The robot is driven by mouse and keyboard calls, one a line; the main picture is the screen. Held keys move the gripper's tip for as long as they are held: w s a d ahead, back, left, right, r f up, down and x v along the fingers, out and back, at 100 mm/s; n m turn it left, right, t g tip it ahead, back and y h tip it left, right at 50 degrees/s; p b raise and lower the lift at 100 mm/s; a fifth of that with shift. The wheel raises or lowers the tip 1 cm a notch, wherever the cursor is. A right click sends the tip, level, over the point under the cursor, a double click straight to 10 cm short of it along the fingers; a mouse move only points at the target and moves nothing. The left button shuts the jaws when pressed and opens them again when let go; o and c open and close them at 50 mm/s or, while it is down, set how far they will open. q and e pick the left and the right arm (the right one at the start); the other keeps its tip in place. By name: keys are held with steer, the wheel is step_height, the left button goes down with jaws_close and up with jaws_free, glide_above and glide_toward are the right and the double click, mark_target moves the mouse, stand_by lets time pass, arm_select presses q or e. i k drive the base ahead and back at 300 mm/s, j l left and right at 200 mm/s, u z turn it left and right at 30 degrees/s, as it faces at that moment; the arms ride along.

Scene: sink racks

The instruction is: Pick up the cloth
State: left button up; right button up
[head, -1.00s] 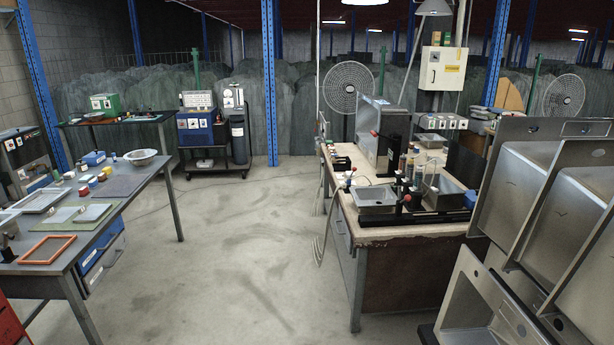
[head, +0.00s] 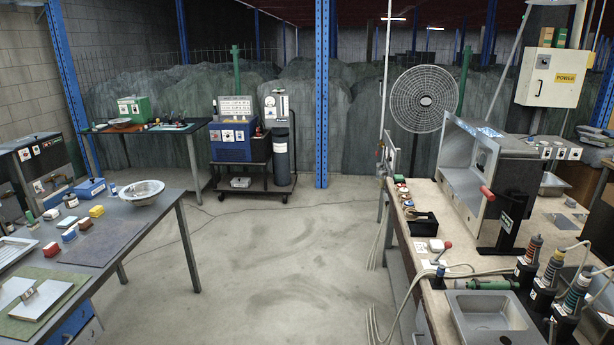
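I cannot make out a cloth for certain in the head view. A flat dark grey mat (head: 110,238) lies on the left table, and a green mat (head: 22,322) lies nearer on the same table; I cannot tell whether either is cloth. Neither of my grippers shows in the view.
The left table (head: 165,222) holds a metal bowl (head: 142,192) and small coloured boxes. The right workbench (head: 437,292) bears a sink (head: 488,318), a metal cabinet (head: 462,165) and bottles. A blue post (head: 322,100) and wheeled cart (head: 252,172) stand ahead. Open floor (head: 265,270) lies between.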

mark_target(436, 246)
steer(key=i+z, duration=0.1)
steer(key=i, duration=0.4)
steer(key=i+j, duration=0.15)
steer(key=i, duration=0.3)
steer(key=i+j+z, duration=0.15)
steer(key=i, duration=0.35)
steer(key=i+j+z, duration=0.1)
steer(key=i, duration=0.35)
steer(key=i+j, duration=0.15)
steer(key=i, duration=0.3)
steer(key=i+z, duration=0.15)
steer(key=z, duration=0.25)
steer(key=i+l+z, duration=0.1)
steer(key=z, duration=0.35)
steer(key=i+j+z, duration=0.1)
steer(key=i+z, duration=0.3)
steer(key=j+z, duration=0.1)
steer(key=z, duration=0.3)
steer(key=i+j+z, duration=0.15)
steer(key=z, duration=0.3)
steer(key=i+z, duration=0.2)
steer(key=z, duration=0.2)
steer(key=i+j+z, duration=0.1)
steer(key=z, duration=0.25)
steer(key=i+j+z, duration=0.15)
steer(key=z, duration=0.25)
steer(key=i, duration=0.1)
